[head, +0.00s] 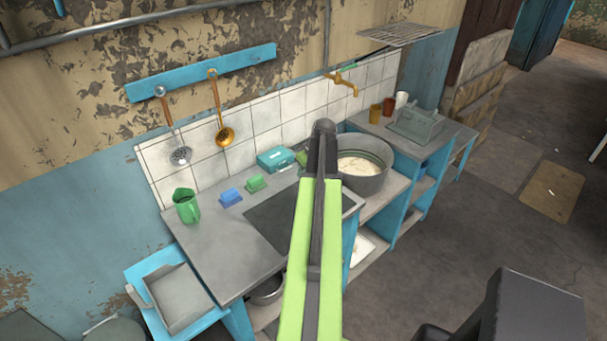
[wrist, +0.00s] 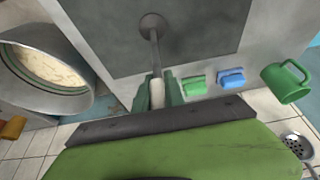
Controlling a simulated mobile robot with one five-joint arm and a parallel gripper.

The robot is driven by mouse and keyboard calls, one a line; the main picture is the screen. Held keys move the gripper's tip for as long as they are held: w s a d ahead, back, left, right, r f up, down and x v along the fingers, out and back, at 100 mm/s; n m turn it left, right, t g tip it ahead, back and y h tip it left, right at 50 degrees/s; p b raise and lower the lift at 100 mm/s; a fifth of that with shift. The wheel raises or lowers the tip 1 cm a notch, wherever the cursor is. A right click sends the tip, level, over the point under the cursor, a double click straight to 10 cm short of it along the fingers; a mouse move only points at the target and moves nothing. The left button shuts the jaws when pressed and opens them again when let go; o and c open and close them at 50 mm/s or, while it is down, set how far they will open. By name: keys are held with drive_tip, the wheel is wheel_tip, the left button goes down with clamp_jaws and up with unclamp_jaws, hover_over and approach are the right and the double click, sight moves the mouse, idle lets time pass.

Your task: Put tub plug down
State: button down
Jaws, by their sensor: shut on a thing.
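The tub plug (wrist: 153,24) shows in the wrist view as a grey disc with a thin grey stem, over the dark sink basin (wrist: 100,45). The stem runs back to my gripper (wrist: 158,85), whose green jaws are shut around its near end. A pale piece shows between the jaws. I cannot tell whether the disc touches the basin. In the head view, my own arm hides the gripper and plug; part of the sink basin (head: 270,222) is visible there.
A large metal pot (head: 368,184) with pale contents stands right of the sink. A teal box (head: 276,158), green sponge (head: 256,183), blue sponge (head: 230,197) and green mug (head: 187,208) line the back of the counter (head: 215,258). A yellow tap (head: 342,82) projects from the wall.

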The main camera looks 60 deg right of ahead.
drive_tip(key=c, duration=1.4)
unclamp_jaws()
drive_tip(key=shift+s+r+p, duration=0.1)
drive_tip(key=shift+r+p, duration=0.45)
drive_tip(key=shift+p, duration=0.1)
drive_tip(key=p+v, duration=1)
drive_tip(key=v, duration=0.1)
